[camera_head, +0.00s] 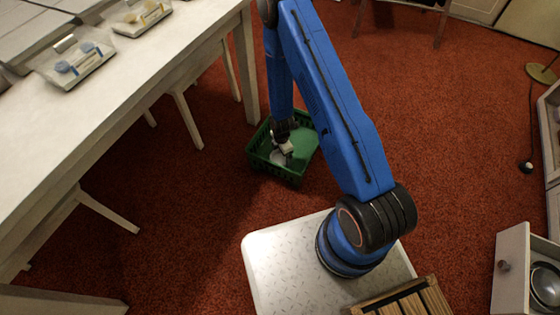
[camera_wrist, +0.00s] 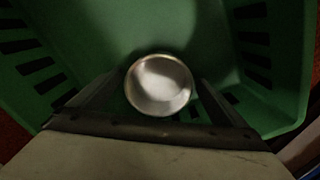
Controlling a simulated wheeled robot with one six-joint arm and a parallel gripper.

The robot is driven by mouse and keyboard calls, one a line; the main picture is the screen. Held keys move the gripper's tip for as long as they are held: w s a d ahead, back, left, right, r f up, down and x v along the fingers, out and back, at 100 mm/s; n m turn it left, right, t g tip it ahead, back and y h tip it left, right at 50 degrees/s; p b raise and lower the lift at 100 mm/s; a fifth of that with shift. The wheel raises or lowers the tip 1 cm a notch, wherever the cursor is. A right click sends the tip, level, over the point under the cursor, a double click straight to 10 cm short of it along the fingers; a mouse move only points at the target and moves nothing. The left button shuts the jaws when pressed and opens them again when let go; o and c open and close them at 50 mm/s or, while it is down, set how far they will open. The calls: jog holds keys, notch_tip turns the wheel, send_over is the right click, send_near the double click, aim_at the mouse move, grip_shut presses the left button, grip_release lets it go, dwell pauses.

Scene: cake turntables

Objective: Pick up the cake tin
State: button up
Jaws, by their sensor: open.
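The cake tin (camera_wrist: 160,86) is a round, shiny silver tin inside a green crate (camera_wrist: 130,22). In the wrist view it lies between the two dark fingers of my gripper (camera_wrist: 155,95), which are spread to its left and right. I cannot tell whether the fingers touch it. In the head view my gripper (camera_head: 286,149) reaches down into the crate, which stands on the red carpet (camera_head: 215,190). The tin (camera_head: 278,158) shows there only as a small pale patch, partly hidden by the gripper.
The slotted crate walls surround my gripper closely. A long white table (camera_head: 130,80) at left carries trays (camera_head: 75,62) with small items, with chairs (camera_head: 188,115) beneath it. An open drawer (camera_head: 510,265) holding a metal bowl (camera_head: 546,283) is at right.

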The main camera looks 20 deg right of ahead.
jog(key=shift+f, duration=0.4)
jog(key=c, duration=1.2)
jog(key=shift+o, duration=0.2)
